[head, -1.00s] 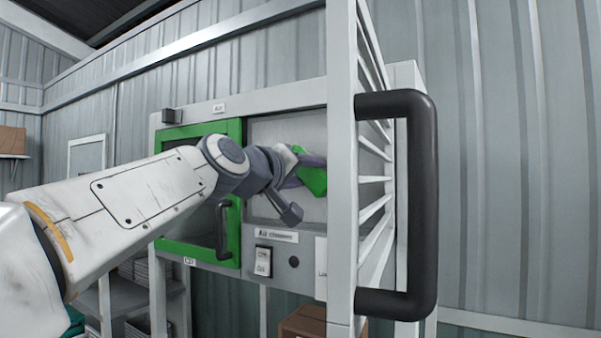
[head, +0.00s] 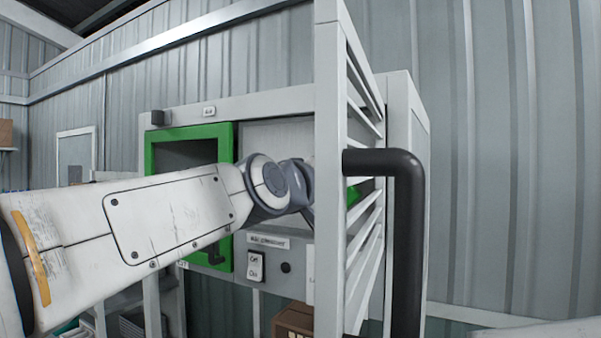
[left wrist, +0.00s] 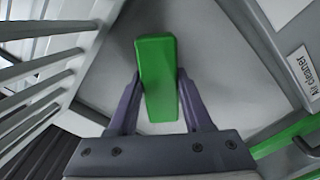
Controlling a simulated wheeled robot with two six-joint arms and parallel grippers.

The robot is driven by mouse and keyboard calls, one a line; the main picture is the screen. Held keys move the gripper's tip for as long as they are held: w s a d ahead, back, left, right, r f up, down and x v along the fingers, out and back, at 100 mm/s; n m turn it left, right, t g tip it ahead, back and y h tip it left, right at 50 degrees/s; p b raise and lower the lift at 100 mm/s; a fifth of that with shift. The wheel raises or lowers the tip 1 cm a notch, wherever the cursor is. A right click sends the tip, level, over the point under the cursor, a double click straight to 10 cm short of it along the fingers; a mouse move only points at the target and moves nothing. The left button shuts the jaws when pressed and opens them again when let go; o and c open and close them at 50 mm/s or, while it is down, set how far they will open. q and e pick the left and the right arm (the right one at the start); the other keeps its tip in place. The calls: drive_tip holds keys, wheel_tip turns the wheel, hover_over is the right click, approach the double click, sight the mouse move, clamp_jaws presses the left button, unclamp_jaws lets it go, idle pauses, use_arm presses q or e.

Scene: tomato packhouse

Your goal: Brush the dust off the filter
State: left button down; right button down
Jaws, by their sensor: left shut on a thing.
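My left gripper (left wrist: 157,84) is shut on a green block-shaped thing (left wrist: 158,60), which looks like the back of a brush; no bristles show. In the head view the green thing (head: 354,194) shows only partly, through the slats of the open door, and the gripper's fingers are hidden there. A pale flat panel (left wrist: 220,70), perhaps the filter, lies beyond the green thing in the left wrist view. I cannot tell whether they touch, and no dust is clear. My right gripper is not in view.
The air cleaner cabinet (head: 268,103) has a louvred door (head: 327,130) swung out with a black handle (head: 405,240), close to my left arm. A switch (head: 256,266) and a cardboard box (head: 293,320) are below.

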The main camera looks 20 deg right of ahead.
use_arm(q)
drive_tip(key=shift+r+p, duration=0.45)
drive_tip(key=shift+r, duration=0.4)
drive_tip(key=b, duration=0.1)
drive_tip(key=w+a+b, duration=0.1)
drive_tip(key=shift+w+f+b, duration=0.3)
drive_tip(key=shift+b, duration=0.05)
drive_tip(key=shift+w+a+r+b, duration=0.15)
drive_tip(key=shift+w+a+b, duration=0.45)
drive_tip(key=shift+w+a, duration=0.15)
drive_tip(key=shift+w+a+r+b, duration=0.1)
drive_tip(key=shift+w+a+b, duration=0.3)
drive_tip(key=shift+w+a, duration=0.3)
drive_tip(key=shift+w+a+b, duration=0.35)
drive_tip(key=shift+w+a, duration=0.15)
drive_tip(key=shift+w, duration=0.35)
drive_tip(key=shift+s, duration=0.1)
drive_tip(key=shift+b+v, duration=1.8)
drive_tip(key=shift+v, duration=1.15)
